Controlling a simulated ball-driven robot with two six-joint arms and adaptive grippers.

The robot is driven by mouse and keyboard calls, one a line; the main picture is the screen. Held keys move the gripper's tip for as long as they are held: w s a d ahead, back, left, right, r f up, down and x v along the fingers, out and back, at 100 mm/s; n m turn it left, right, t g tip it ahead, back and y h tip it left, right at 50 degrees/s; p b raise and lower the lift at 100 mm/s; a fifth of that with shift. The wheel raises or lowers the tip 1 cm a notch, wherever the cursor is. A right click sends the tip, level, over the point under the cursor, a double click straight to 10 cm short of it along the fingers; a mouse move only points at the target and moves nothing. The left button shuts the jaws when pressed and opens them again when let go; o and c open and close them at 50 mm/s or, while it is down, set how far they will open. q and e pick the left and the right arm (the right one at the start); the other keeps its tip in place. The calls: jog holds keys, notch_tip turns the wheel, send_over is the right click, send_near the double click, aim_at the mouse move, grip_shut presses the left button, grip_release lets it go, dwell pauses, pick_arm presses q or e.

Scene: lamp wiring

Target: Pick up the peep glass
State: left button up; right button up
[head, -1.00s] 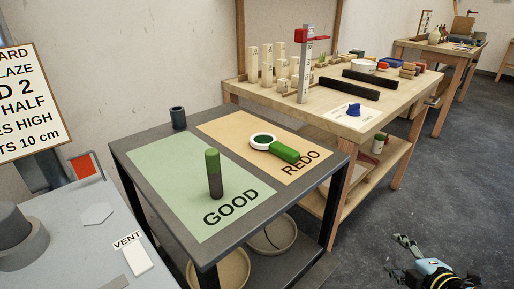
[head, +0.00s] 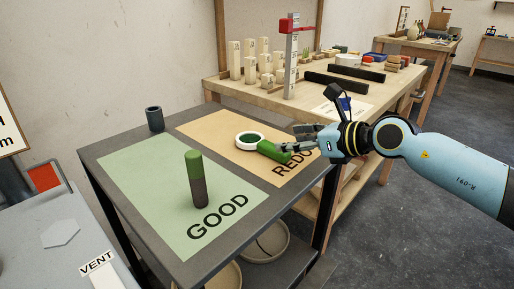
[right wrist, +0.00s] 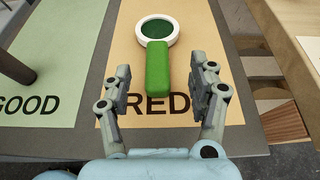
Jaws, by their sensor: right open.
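The peep glass has a white ring around a dark green lens (head: 250,140) and a green handle (head: 273,152). It lies flat on the tan REDO area of the dark table. In the right wrist view its handle (right wrist: 158,75) points toward me, between the fingers. My right gripper (head: 298,142) is at the handle end, coming in from the right. In the right wrist view my right gripper (right wrist: 163,85) is open, with a finger on each side of the handle and a gap on both sides. My left gripper is not in view.
A green-topped dark cylinder (head: 198,180) stands upright on the green GOOD area (head: 135,181). A small dark cup (head: 154,119) stands at the table's back corner. A wooden bench (head: 240,97) with blocks and a red-marked post (head: 291,62) is behind.

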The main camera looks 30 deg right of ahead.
aim_at(263, 141)
jog(key=b+x, duration=0.2)
jog(key=x, duration=0.7)
jog(key=shift+a+r, duration=0.15)
jog(key=shift+a, duration=0.05)
jog(key=shift+s, duration=0.1)
grip_shut()
jog(key=shift+r, duration=0.2)
